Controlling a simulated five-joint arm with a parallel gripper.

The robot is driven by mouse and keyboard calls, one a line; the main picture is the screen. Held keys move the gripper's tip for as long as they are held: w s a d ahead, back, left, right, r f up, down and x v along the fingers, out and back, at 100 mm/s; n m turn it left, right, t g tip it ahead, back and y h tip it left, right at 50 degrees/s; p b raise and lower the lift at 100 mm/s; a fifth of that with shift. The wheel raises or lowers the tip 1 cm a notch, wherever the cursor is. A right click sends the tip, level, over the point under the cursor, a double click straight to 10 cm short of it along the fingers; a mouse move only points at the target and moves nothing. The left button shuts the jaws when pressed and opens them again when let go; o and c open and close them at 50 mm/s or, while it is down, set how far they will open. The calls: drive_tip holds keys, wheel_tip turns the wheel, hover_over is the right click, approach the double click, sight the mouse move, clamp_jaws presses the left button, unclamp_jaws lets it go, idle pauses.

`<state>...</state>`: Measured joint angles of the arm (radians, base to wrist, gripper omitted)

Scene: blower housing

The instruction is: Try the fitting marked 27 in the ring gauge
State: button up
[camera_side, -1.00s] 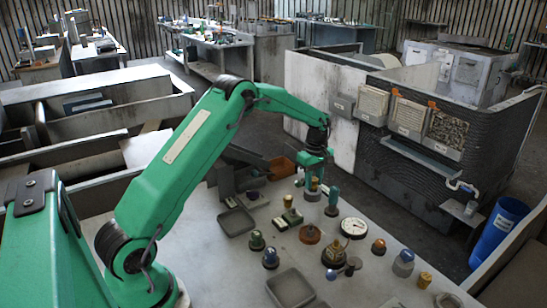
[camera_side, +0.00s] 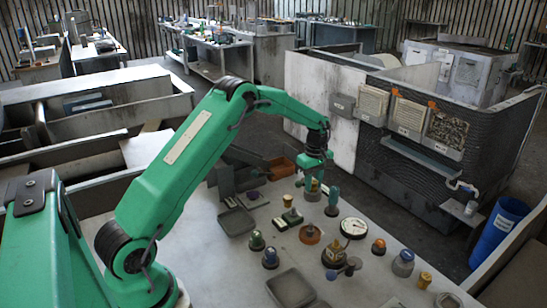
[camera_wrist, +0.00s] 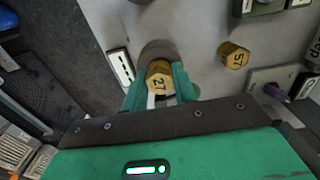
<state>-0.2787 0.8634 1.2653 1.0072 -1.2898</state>
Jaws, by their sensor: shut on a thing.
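The brass fitting marked 27 (camera_wrist: 159,82) is between the green fingers of my gripper (camera_wrist: 160,88), which is shut on it. Its marked face points up at the wrist camera. A dark grey round piece (camera_wrist: 157,50), which looks like the ring gauge, shows just beyond the fitting in the wrist view. In the side view my gripper (camera_side: 314,178) is low over a grey round base (camera_side: 313,196), with a bit of brass between them. I cannot tell whether the fitting is inside the ring or just above it.
Another brass fitting (camera_wrist: 233,55), with a mark like 57, stands to the right in the wrist view. A white-faced dial (camera_side: 354,228), a green-capped post (camera_side: 332,200), an orange-brown piece (camera_side: 310,235) and grey trays (camera_side: 290,288) are on the table nearby.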

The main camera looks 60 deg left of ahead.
drive_tip(key=shift+f, duration=0.1)
idle(0.6)
drive_tip(key=o, duration=1.5)
drive_tip(key=shift+r, duration=3.75)
drive_tip(key=shift+r, duration=0.1)
